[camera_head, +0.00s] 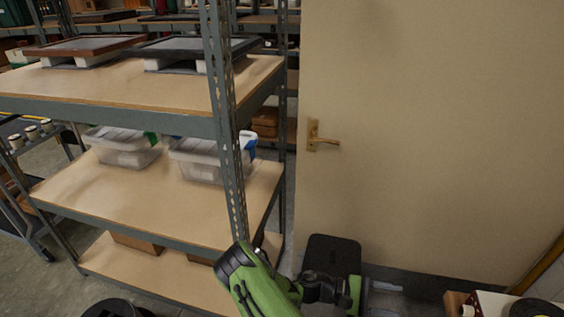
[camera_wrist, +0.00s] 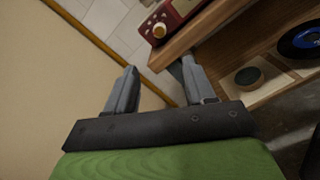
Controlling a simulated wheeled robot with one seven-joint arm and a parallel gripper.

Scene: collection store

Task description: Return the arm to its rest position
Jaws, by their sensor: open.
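My arm shows in the head view as a green and black link at the bottom centre, bent low in front of the shelf's right post. In the wrist view my gripper (camera_wrist: 158,88) is open, its two grey fingers apart with nothing between them. Past the fingers are a pale wall, a tan panel and the edge of a wooden shelf (camera_wrist: 225,35). The gripper's fingers are not clearly seen in the head view.
A metal shelf unit (camera_head: 165,120) stands left, with framed pieces (camera_head: 85,47) on top and clear plastic bins (camera_head: 200,155) below. A wooden unit is at lower right (camera_head: 480,305).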

